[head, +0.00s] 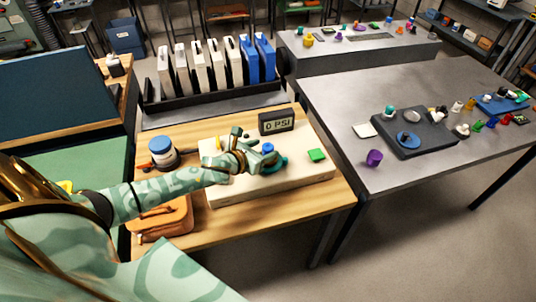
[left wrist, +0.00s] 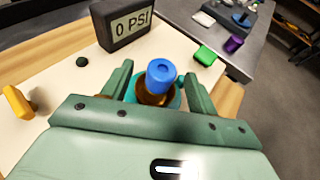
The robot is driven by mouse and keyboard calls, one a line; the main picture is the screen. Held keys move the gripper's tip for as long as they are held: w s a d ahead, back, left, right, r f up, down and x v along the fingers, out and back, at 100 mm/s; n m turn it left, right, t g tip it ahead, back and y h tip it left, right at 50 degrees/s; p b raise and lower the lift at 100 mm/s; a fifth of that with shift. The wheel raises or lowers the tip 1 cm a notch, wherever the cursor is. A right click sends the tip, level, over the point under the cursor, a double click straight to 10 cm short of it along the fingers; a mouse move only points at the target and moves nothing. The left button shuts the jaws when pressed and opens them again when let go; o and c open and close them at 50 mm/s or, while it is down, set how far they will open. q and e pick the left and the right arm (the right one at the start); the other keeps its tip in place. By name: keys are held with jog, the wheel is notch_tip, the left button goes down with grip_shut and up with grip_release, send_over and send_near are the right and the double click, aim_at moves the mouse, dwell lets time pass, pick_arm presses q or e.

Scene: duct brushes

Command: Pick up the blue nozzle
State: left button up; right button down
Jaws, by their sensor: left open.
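The blue nozzle (head: 268,148) is a small blue cap-like piece with a dimple on top. In the left wrist view the blue nozzle (left wrist: 163,75) sits upright on a brown, shiny neck over a teal base (left wrist: 174,98), on a cream board (head: 302,172). My left gripper (head: 262,157) is low over the board at the nozzle. In its wrist view the two green fingers of the left gripper (left wrist: 159,83) stand apart, one on each side of the nozzle, with gaps visible. The neck's lower part is partly hidden by the gripper body. My right gripper is not in view.
A "0 PSI" display (head: 277,122) stands behind the nozzle. A green block (head: 317,155) lies to its right, and a yellow piece (left wrist: 17,102) lies left. The board's front right is clear.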

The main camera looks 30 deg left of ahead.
aim_at(271, 147)
pick_arm(q)
jog(key=x, duration=0.2)
jog(key=b+x, duration=0.1)
jog(key=x, duration=0.1)
jog(key=shift+w+d+f, duration=0.15)
jog(key=shift+f, duration=0.2)
jog(key=shift+r, duration=0.1)
jog(key=c, duration=1.1)
